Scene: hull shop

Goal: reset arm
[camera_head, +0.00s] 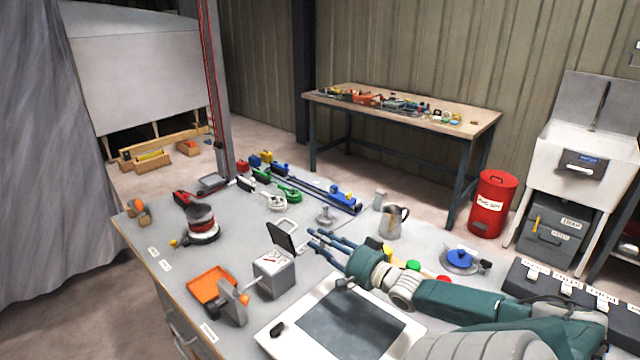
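My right arm comes in from the lower right with its dark teal forearm lying across the view above the workbench (238,337). My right gripper (314,239) points to the left. Its dark fingers are spread apart, with nothing seen between them. The fingertips show just right of the raised lid of a small grey box (274,277); I cannot tell the gap in depth. My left gripper is not in view.
A white-framed panel (263,338) lies below the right arm. An orange tray (212,283), a sander (201,226), a metal jug (394,222) and a blue-knobbed disc (460,258) stand around it. A second table (474,124), a red bin (491,204) and a sink (590,155) stand behind.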

